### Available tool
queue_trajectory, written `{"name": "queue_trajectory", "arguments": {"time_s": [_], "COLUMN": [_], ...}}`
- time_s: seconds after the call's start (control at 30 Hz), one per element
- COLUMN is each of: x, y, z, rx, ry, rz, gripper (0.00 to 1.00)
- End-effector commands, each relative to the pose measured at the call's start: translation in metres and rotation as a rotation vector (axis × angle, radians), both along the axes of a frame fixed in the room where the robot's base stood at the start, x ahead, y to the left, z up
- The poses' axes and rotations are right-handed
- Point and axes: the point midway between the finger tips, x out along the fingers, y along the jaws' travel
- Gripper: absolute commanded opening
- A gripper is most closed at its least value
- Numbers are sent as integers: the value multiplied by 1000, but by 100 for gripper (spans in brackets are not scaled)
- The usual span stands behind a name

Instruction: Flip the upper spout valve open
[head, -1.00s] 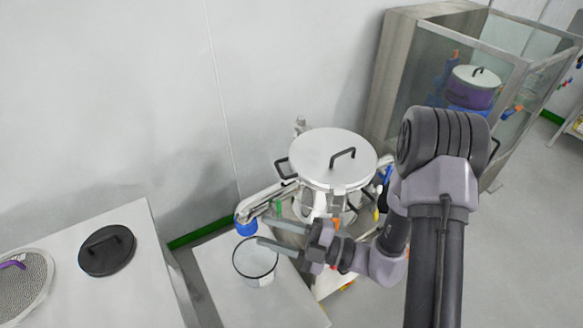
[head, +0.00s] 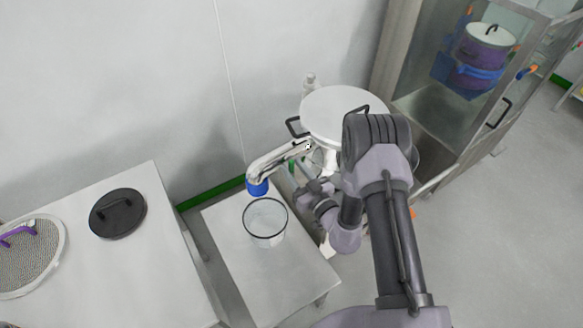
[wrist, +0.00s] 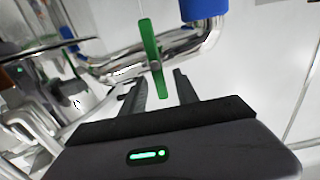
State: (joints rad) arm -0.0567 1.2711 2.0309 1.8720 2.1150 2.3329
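The metal spout pipe (head: 280,160) runs left from the lidded vessel (head: 335,112) and ends in a blue outlet (head: 257,187). In the wrist view the pipe (wrist: 205,55) crosses ahead of my gripper, with the blue outlet (wrist: 203,8) at the top. A green valve lever (wrist: 149,42) stands across the pipe, slightly tilted. My gripper (wrist: 158,82) is open, with its two dark fingers apart and the lever's lower end showing between them. Contact cannot be made out. In the head view my arm partly hides the vessel and gripper.
A clear round container (head: 265,220) stands on a low steel table (head: 240,265) below the blue outlet. A bench (head: 125,265) at the left holds a black lid (head: 118,213) and a mesh sieve (head: 28,258). A glass-walled cabinet (head: 440,95) stands at the right.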

Motion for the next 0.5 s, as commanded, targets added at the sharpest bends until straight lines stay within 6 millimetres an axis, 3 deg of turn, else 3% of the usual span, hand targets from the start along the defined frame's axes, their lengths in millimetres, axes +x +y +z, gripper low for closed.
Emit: {"name": "queue_trajectory", "arguments": {"time_s": [0.4, 0.5], "x": [12, 12], "y": [8, 8], "z": [0, 0], "rx": [0, 0], "ry": [1, 1], "rz": [-1, -1], "gripper": [36, 17]}}
